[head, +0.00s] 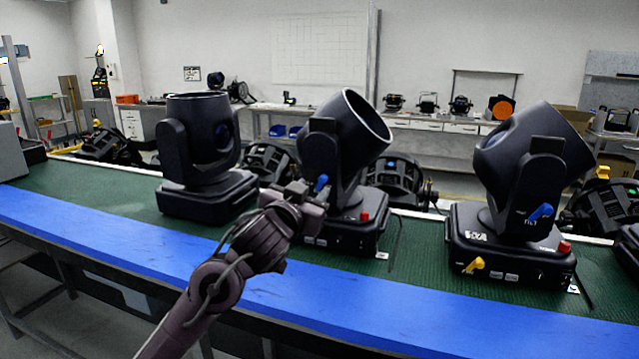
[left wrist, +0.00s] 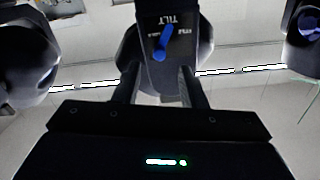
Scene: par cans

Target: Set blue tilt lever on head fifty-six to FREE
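Three black moving heads stand on the green bench top. The middle head (head: 342,135) has a blue tilt lever (head: 321,184) on its yoke arm. The right head (head: 530,165) has a blue tilt lever (head: 541,212) beside a TILT mark and a white base label that I cannot read surely. My left gripper (head: 308,192) is at the middle head's yoke, near its lever. In the left wrist view a blue lever (left wrist: 162,43) shows slanted below an upside-down TILT mark. The open fingers (left wrist: 160,88) stand either side of it, with gaps. My right gripper is out of view.
The left head (head: 208,150) stands left of my arm. The right head has a yellow lever (head: 474,264) and a red knob (head: 565,247) low on its base; the middle head also has a red knob (head: 365,216). The blue front strip (head: 420,310) of the bench is clear.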

